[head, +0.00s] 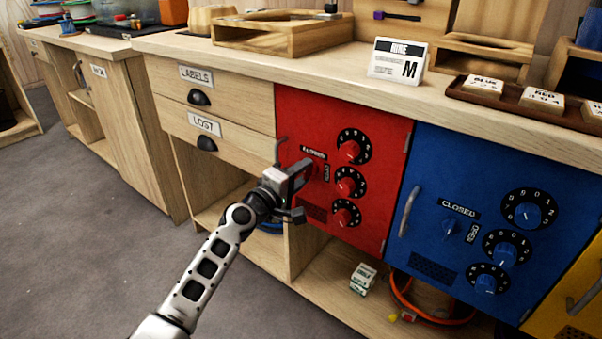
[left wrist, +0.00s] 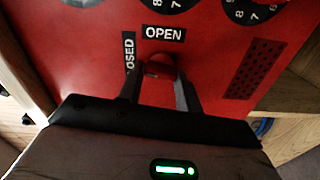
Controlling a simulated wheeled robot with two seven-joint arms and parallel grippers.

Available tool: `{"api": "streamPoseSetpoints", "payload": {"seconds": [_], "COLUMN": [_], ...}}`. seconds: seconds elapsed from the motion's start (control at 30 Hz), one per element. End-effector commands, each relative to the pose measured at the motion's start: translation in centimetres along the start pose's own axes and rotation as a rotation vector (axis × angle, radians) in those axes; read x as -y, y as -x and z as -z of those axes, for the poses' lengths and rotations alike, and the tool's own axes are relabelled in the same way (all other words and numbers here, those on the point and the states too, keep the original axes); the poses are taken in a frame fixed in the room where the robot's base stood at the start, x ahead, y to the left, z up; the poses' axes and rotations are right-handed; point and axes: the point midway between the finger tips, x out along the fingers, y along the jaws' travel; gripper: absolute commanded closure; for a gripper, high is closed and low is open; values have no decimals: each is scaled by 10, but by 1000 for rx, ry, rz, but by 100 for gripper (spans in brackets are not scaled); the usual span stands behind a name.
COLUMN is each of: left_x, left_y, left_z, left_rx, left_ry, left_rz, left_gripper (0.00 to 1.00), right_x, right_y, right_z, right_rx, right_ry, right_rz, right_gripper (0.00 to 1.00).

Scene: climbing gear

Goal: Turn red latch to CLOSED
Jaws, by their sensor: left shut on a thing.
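The red latch (left wrist: 159,68) is a small knob on the red cabinet door (head: 347,112). The left wrist view shows it between the two fingers of my left gripper (head: 305,174), which is shut on it. The OPEN label (left wrist: 164,33) is just above the latch in that view, and the CLOSED label (left wrist: 129,56) stands beside it on the left, partly covered by a finger. In the head view my gripper hides most of the latch. Which label the latch points to cannot be told. My right gripper is not in view.
Red dials (head: 347,151) sit right of the latch, and a door handle (head: 279,151) is left of it. A blue door (head: 424,148) with its own latch and dials is further right. Drawers (head: 229,117) are at the left. Open floor (head: 85,230) lies in front.

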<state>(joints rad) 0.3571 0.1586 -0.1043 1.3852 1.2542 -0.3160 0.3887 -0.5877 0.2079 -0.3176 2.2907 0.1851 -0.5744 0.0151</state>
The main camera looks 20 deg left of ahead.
Motion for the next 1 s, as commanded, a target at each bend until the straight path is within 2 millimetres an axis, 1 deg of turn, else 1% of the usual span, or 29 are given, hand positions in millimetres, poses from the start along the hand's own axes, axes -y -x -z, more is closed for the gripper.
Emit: {"api": "streamPoseSetpoints", "payload": {"seconds": [0.1, 0.33, 0.87, 0.9, 0.93, 0.97, 1.0], "left_x": [0, 1, 1, 1, 1, 1, 1], "left_y": [0, 0, 0, 0, 0, 0, 0], "left_z": [0, 0, 0, 0, 0, 0, 0], "left_rx": [0, 0, 0, 0, 0, 0, 0], "left_ry": [63, 134, 156, 156, 155, 155, 155], "left_rz": [1, 0, 0, 0, 0, 0, 0], "left_gripper": [88, 88, 88, 57, 49, 44, 44], "right_x": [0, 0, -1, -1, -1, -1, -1], "right_y": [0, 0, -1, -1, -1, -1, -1], "right_z": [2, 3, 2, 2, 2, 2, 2], "right_rx": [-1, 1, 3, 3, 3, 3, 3], "right_ry": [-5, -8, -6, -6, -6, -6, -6], "right_rz": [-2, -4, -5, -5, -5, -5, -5], "right_gripper": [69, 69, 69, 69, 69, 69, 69]}}
